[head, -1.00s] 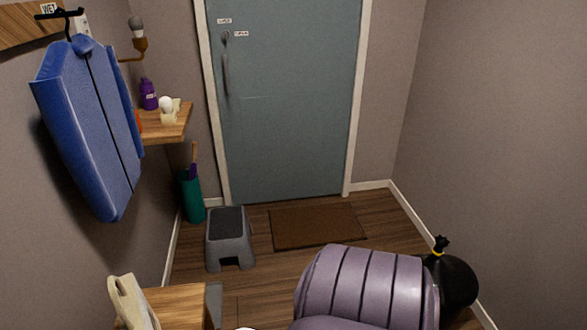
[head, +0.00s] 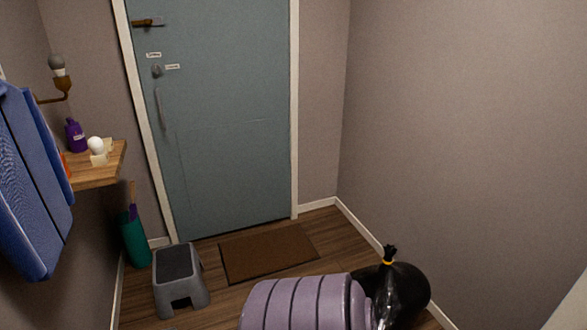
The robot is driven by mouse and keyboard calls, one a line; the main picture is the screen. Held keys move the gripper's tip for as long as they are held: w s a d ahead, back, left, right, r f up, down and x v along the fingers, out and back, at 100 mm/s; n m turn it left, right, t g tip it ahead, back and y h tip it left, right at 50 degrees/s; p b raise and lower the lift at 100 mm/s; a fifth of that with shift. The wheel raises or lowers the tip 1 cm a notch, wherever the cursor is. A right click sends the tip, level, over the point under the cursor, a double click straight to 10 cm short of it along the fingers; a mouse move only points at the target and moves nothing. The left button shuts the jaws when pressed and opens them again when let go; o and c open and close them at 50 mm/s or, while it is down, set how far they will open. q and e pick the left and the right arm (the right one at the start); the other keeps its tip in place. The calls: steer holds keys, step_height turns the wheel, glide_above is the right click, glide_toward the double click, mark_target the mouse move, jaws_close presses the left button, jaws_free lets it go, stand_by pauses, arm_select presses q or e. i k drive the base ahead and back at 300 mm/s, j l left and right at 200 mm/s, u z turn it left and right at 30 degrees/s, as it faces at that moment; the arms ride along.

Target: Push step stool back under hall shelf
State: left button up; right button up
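The grey step stool (head: 181,281) with a dark top stands upright on the wood floor at the lower left, in front of the green bin. The wooden hall shelf (head: 100,170) is on the left wall, above and to the left of the stool. The stool stands out from the shelf, nearer to me. A white bulb on a small stand, a purple bottle and an orange item partly hidden by the coat are on the shelf. Neither of my grippers is in view.
A blue coat (head: 32,180) hangs at the left edge. A green bin (head: 135,238) stands by the wall beneath the shelf. A brown doormat (head: 267,252) lies before the blue door (head: 215,110). A ribbed lilac bulk (head: 300,303) and a black tied bag (head: 400,292) fill the lower right.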

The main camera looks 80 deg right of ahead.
mark_target(177, 275)
steer(key=l+z, duration=0.25)
steer(key=z, duration=0.25)
steer(key=k+l+z, duration=0.1)
steer(key=l+z, duration=0.15)
steer(key=z, duration=0.25)
steer(key=l+z, duration=0.25)
steer(key=z, duration=0.25)
steer(key=i+l+u, duration=0.1)
steer(key=i, duration=0.25)
steer(key=i+l, duration=0.15)
steer(key=i, duration=0.2)
steer(key=u, duration=0.05)
